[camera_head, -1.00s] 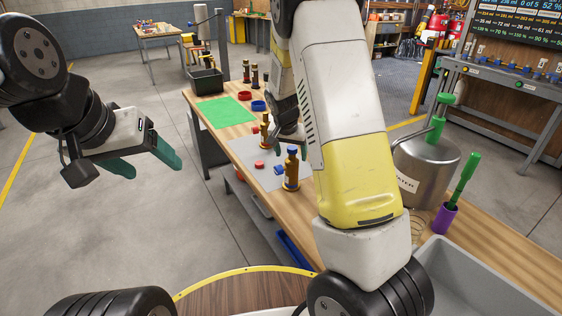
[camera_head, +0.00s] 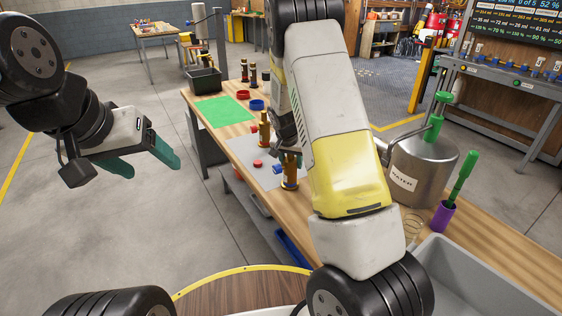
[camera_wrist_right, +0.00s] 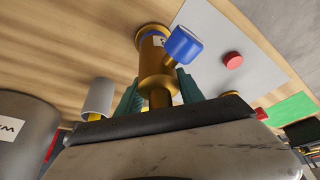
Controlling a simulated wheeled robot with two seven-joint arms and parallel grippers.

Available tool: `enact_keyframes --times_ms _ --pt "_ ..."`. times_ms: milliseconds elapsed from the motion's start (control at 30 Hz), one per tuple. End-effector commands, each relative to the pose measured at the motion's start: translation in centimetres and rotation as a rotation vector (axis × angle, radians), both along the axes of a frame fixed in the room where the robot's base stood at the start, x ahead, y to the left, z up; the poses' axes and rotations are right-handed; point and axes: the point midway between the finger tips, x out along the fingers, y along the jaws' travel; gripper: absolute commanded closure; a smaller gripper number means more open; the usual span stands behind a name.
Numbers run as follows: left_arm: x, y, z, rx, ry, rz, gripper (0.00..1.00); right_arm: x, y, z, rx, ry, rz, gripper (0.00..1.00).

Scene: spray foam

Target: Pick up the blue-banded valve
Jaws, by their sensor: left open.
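The brass valve with blue parts (camera_head: 290,172) stands upright at the near edge of the grey mat. Its blue side knob (camera_head: 278,168) faces left. In the right wrist view its brass body (camera_wrist_right: 155,62) and blue knob (camera_wrist_right: 184,45) are close in front of the gripper. My right gripper (camera_wrist_right: 158,88) has one teal finger on each side of the valve; I cannot tell whether they touch it. In the head view my right arm hides most of this gripper. My left gripper (camera_head: 146,160) is open and empty over the floor, left of the workbench.
The steel water tank (camera_head: 422,165), purple cup (camera_head: 443,217) and grey bin (camera_head: 455,270) are to the right.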

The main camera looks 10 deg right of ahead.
Motion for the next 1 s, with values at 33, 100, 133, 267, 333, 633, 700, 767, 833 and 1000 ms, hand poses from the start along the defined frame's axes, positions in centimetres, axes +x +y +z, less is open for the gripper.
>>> enact_keyframes --times_ms 33,100,133,267,333,633,700,767,833,1000 --pt "0.0 0.0 0.0 0.0 0.0 0.0 0.3 0.0 0.0 0.0 0.0 0.0 0.0 0.89" --pt "0.0 0.0 0.0 0.0 0.0 0.0 0.3 0.0 0.0 0.0 0.0 0.0 0.0 1.0" --pt "0.0 0.0 0.0 0.0 0.0 0.0 0.3 0.0 0.0 0.0 0.0 0.0 0.0 1.0" --pt "0.0 0.0 0.0 0.0 0.0 0.0 0.3 0.1 0.0 0.1 0.0 -0.001 0.0 1.0" --pt "0.0 0.0 0.0 0.0 0.0 0.0 0.3 0.1 0.0 0.1 0.0 -0.001 0.0 1.0" --pt "0.0 0.0 0.0 0.0 0.0 0.0 0.3 0.1 0.0 1.0 0.001 -0.005 0.001 1.0" --pt "0.0 0.0 0.0 0.0 0.0 0.0 0.3 0.1 0.0 1.6 0.001 -0.005 0.0 1.0" --pt "0.0 0.0 0.0 0.0 0.0 0.0 0.3 0.1 0.0 2.3 0.001 -0.005 0.0 1.0" --pt "0.0 0.0 0.0 0.0 0.0 0.0 0.3 0.1 0.0 3.4 0.0 -0.006 0.0 1.0" --pt "0.0 0.0 0.0 0.0 0.0 0.0 0.3 -2.5 1.3 3.9 0.0 0.0 0.005 1.0"
